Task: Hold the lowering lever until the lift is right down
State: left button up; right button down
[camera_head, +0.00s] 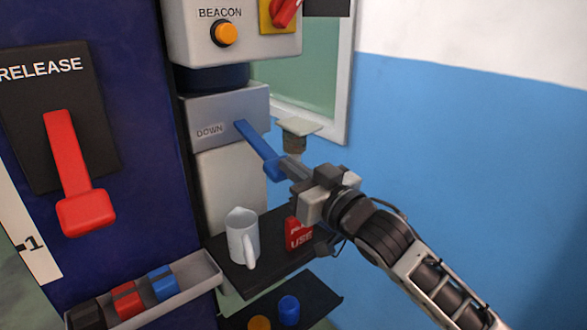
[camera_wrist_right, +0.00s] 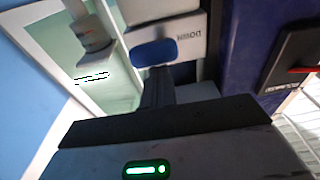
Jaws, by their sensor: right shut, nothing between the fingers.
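The blue lowering lever (camera_head: 256,147) comes out of a grey housing (camera_head: 232,108) marked DOWN in the head view and slants down to the right. My right gripper (camera_head: 284,168) is shut with nothing between its fingers. Its tips are at the lever's free end, touching it or very close; I cannot tell which. In the right wrist view the rounded blue lever end (camera_wrist_right: 154,53) is just beyond the shut fingers (camera_wrist_right: 158,78). The lift itself cannot be made out. My left gripper is out of view.
A red RELEASE lever (camera_head: 70,180) hangs on the dark blue column at left. A white jug (camera_head: 242,238) and a red container (camera_head: 299,234) stand on a dark shelf below my gripper. A tray (camera_head: 190,288) holds coloured blocks. An orange BEACON button (camera_head: 224,34) is above.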

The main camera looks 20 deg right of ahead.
jog(key=shift+f, duration=0.15)
